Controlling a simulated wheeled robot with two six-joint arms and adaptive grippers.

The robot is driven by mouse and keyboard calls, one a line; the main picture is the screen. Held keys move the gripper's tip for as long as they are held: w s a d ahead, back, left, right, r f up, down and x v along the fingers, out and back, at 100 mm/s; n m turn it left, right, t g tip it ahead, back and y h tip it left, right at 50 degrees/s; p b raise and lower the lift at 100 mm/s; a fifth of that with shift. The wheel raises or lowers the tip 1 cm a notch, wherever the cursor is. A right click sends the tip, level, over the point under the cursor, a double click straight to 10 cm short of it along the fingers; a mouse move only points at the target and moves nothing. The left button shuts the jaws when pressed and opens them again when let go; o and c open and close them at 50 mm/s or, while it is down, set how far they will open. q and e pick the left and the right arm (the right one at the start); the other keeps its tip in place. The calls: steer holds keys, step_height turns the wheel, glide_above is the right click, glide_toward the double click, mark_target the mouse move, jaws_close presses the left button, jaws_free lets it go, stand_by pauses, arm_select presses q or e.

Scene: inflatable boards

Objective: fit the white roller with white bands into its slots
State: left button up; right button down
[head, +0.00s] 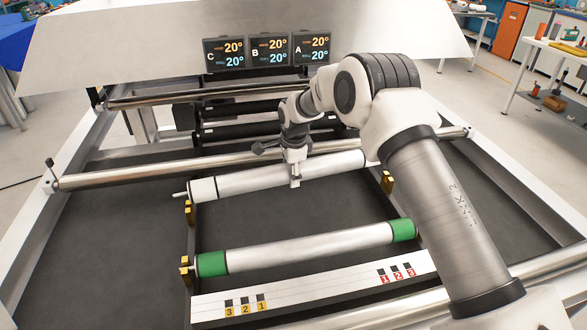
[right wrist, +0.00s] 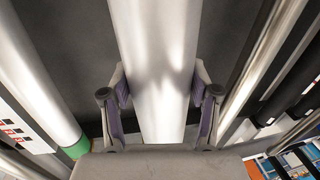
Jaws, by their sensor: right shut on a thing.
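The white roller with white bands (head: 245,181) lies crosswise in the middle of the frame in the head view. My right gripper (head: 295,178) is shut on it a little right of its middle. In the right wrist view the roller (right wrist: 155,50) runs between the two fingers (right wrist: 160,100). Its left end pin shows just above and left of a brass slot bracket (head: 189,211). The right slot bracket (head: 387,182) stands beyond its right end, which my arm partly covers. I cannot tell whether either end is seated. My left gripper is not in view.
A roller with green bands (head: 300,247) lies nearer, parallel to it. In front is a white strip (head: 320,290) with numbered yellow and red marks. A steel bar (head: 150,172) crosses behind. A panel of three displays (head: 267,51) is at the back.

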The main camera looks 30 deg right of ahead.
steer(key=shift+w+d+m, duration=0.45)
steer(key=shift+w+m, duration=0.1)
steer(key=shift+m, duration=0.05)
steer(key=shift+s+r, duration=0.2)
steer(key=shift+r, duration=0.05)
steer(key=shift+w+p, duration=0.1)
steer(key=shift+p, duration=0.3)
step_height(320, 180, down, 6)
steer(key=b, duration=0.2)
steer(key=shift+a+p, duration=0.1)
steer(key=shift+p, duration=0.5)
stand_by(1.1)
steer(key=shift+f+b, duration=0.85)
steer(key=shift+f, duration=1.05)
